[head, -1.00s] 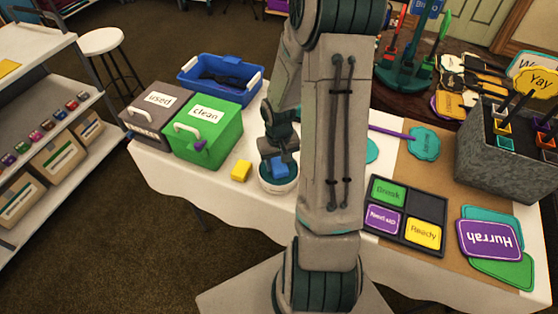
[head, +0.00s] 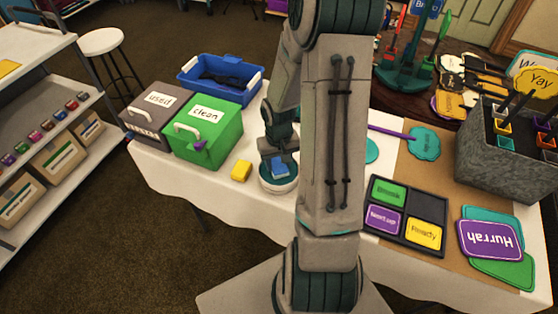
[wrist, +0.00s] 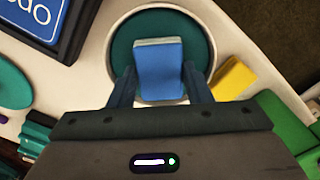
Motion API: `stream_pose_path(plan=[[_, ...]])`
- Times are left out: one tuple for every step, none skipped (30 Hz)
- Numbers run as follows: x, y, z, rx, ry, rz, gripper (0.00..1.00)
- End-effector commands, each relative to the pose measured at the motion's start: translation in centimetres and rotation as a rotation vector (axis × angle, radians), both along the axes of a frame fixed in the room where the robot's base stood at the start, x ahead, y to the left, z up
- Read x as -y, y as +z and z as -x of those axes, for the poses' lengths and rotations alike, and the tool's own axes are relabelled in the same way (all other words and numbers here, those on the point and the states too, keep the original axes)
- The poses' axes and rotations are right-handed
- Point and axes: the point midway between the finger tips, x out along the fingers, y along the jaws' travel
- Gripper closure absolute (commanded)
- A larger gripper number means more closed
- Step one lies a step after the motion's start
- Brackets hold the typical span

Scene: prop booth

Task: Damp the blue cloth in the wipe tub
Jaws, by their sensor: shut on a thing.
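The blue cloth (head: 279,169) is a folded block shape, held at the wipe tub (head: 277,188). The tub is round and white with a teal inside. In the wrist view the cloth (wrist: 158,72) lies across the tub's teal interior (wrist: 200,45), within the white rim. My gripper (wrist: 160,80) is shut on the cloth, one finger at each side. In the head view my gripper (head: 274,158) points down over the tub. How deep the cloth sits, and whether it touches the bottom, I cannot tell.
A yellow block (head: 241,171) lies just left of the tub. The green "clean" box (head: 207,141), grey "used" box (head: 152,118) and blue bin (head: 190,83) stand left and behind. A dark tray of word signs (head: 407,214) lies to the right, past my arm.

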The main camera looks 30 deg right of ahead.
Motion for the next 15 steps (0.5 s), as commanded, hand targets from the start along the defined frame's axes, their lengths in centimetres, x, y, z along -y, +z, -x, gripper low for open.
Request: stream_pose_path(plan=[[0.0,-0.1,0.1,-0.002,0.000,-0.001,0.74],[0.0,-0.1,0.1,-0.002,0.000,-0.001,0.74],[0.0,-0.1,0.1,-0.002,0.000,-0.001,0.74],[0.0,-0.1,0.1,-0.002,0.000,-0.001,0.74],[0.0,0.0,0.1,-0.002,0.000,-0.001,0.74],[0.0,0.1,0.1,-0.002,0.000,-0.001,0.74],[0.0,0.3,0.1,-0.002,0.000,-0.001,0.74],[0.0,0.5,0.1,-0.002,0.000,-0.001,0.74],[0.0,0.8,0.1,-0.002,0.001,-0.001,0.74],[0.0,1.0,0.1,-0.002,0.001,0.000,0.74],[0.0,1.3,0.0,-0.002,0.001,0.000,0.74],[0.0,1.7,0.1,-0.002,0.001,0.000,0.74],[0.0,1.9,0.1,-0.002,0.001,0.000,0.74],[0.0,2.2,0.1,-0.002,0.001,0.000,0.74],[0.0,2.5,0.1,-0.002,0.001,0.000,0.74]])
